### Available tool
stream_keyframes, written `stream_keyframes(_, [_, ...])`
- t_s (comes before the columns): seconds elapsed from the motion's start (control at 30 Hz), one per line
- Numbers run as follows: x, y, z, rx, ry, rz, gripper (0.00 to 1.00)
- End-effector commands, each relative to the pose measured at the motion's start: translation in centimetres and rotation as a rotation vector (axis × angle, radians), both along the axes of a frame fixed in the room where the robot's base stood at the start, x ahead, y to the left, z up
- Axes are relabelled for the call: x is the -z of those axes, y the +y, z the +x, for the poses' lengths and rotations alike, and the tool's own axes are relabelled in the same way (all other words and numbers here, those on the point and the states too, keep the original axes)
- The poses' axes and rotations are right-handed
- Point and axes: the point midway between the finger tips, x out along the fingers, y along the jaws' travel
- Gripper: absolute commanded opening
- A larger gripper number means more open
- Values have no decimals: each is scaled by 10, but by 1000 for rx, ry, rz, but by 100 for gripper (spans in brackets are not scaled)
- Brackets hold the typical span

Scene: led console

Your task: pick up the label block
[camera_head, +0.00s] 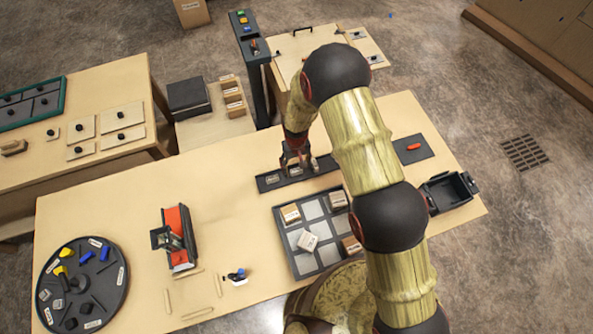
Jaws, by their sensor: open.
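My gripper (296,164) is over the dark strip (263,188) near the far middle of the table. It points down and looks open. Small labelled blocks sit on this strip: one label block (272,180) is left of the fingers, and others are close to or partly behind them. I cannot tell whether the fingers touch a block. Which block the task means is not clear from this view.
My arm hides part of the table right of the grid tray. A dark pad with a red piece (414,147) and a black open bin (448,190) are at the right. A red and black device (179,236) and a round dark tray (120,283) are at the left.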

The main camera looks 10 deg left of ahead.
Motion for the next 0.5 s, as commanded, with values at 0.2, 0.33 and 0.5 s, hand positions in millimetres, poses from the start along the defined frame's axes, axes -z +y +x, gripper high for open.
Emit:
stream_keyframes(0.2, [26, 0, -2, 0, 1, -1, 61])
stream_keyframes(0.33, [35, 0, -2, 0, 1, -1, 61])
stream_keyframes(0.5, [38, 0, -2, 0, 1, -1, 61])
